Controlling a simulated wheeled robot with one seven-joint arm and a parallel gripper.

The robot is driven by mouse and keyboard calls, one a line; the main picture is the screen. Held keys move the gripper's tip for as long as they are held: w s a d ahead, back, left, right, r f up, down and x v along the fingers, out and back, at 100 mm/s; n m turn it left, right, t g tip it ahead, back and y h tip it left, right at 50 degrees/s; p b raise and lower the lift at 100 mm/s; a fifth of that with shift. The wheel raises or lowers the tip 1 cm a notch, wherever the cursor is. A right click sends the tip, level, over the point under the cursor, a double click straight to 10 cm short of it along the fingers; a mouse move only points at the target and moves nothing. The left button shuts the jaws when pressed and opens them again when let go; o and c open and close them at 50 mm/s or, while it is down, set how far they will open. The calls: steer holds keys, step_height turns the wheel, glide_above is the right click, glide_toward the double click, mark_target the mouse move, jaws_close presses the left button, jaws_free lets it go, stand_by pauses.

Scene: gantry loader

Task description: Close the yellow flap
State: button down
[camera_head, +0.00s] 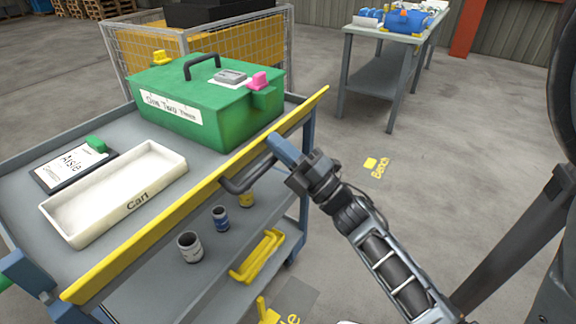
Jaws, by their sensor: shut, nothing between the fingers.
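The yellow flap (130,245) is a long narrow strip along the near right side of the grey cart (85,165). It slants from lower left to upper right in the view, and I see it nearly edge-on. A dark bent bar (240,187) sits by the flap's outer side, near my gripper. My gripper (279,145) is shut and empty, its blue fingertips at the outer side of the flap. They overlap the strip's lower edge in the picture; I cannot tell whether they touch it. The flap's outer face and hinge are mostly hidden.
A green toolbox (205,105) and a white tray (110,195) stand on the cart top. A workbench (380,70) stands behind. The floor to the right is open.

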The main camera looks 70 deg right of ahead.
mark_target(266, 132)
steer(key=shift+g, duration=0.8)
steer(key=w+r+p, duration=0.1)
steer(key=p, duration=0.1)
steer(key=w+r+p, duration=0.1)
steer(key=w+p, duration=0.1)
steer(key=shift+d+r+p, duration=0.3)
steer(key=shift+d, duration=0.1)
steer(key=shift+x, duration=0.9)
steer(key=shift+w, duration=0.15)
steer(key=shift+f, duration=0.1)
